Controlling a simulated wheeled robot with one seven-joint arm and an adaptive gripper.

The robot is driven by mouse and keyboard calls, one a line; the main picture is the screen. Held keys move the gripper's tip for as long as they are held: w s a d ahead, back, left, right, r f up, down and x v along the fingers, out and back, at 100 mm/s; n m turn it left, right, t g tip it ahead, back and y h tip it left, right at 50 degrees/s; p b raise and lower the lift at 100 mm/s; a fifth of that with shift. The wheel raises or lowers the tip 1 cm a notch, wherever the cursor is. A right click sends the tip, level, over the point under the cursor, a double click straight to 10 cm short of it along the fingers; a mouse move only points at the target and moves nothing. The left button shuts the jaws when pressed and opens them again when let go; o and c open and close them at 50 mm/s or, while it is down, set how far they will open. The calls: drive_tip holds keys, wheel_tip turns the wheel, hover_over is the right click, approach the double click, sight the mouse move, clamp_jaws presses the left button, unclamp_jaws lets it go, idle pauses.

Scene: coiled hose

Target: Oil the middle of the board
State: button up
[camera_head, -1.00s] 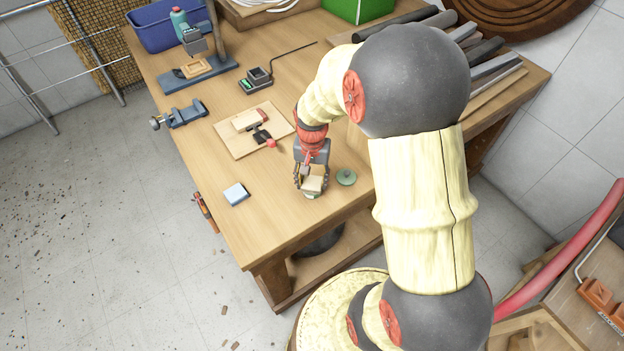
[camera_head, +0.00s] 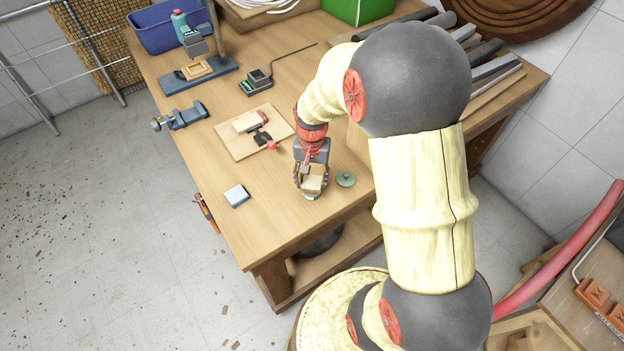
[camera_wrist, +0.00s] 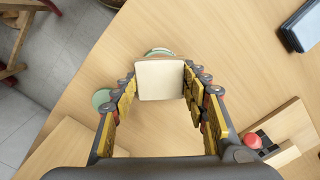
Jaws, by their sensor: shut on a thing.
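My gripper (camera_head: 312,180) is shut on a pale, cream-coloured block (camera_wrist: 160,80), with a finger on each side of it. The block is over or in a small green-rimmed tin (camera_wrist: 158,52) near the table's front edge. The block hides most of the tin, so contact cannot be told. A round green lid (camera_head: 345,178) lies just right of the tin; it also shows in the wrist view (camera_wrist: 101,98). A flat wooden board (camera_head: 236,146) lies left of my gripper, with a smaller wooden piece and a red-and-black clamp (camera_head: 263,136) on it.
A vise (camera_head: 183,115), a small black device (camera_head: 257,80) and a blue bin (camera_head: 160,28) stand farther back. Bars lie at the right edge. The table between tin and clamped board is clear.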

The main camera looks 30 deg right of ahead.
sight(312, 181)
drive_tip(key=shift+r+p, duration=1.85)
drive_tip(key=shift+r, duration=0.9)
